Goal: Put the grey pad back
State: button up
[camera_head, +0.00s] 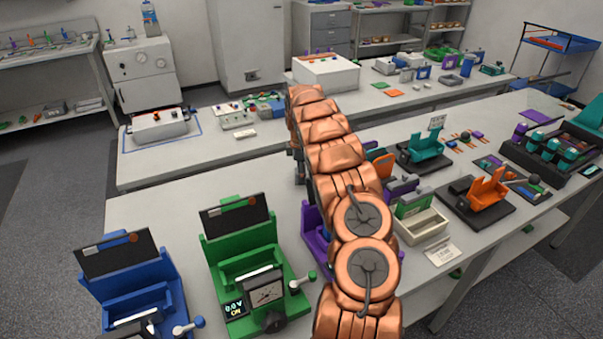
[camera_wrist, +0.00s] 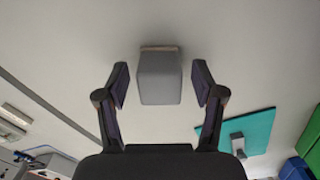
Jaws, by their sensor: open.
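A grey block (camera_wrist: 160,78), which looks like the grey pad, is in the upper middle of the wrist view, with a thin brownish strip along its far edge. It is on or just over a plain pale surface. My gripper (camera_wrist: 161,88) is open, one dark finger on each side of the block. A gap shows between the block and each finger. In the head view my copper arm reaches over the bench and hides my gripper and the block. I cannot tell the pad's place from that view.
A teal plate (camera_wrist: 240,132) with a grey piece on it lies lower right in the wrist view. In the head view, green (camera_head: 250,260) and blue (camera_head: 135,285) fixtures stand left of my arm. A cream tray (camera_head: 421,228) and an orange fixture (camera_head: 484,191) stand right.

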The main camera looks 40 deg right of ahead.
notch_tip(320, 180, up, 11)
jog(key=b, duration=0.3)
jog(key=shift+w+a+b, duration=0.1)
jog(key=shift+w+b, duration=0.05)
jog(key=shift+b, duration=0.2)
jog(key=shift+r, duration=0.7)
dwell(0.3)
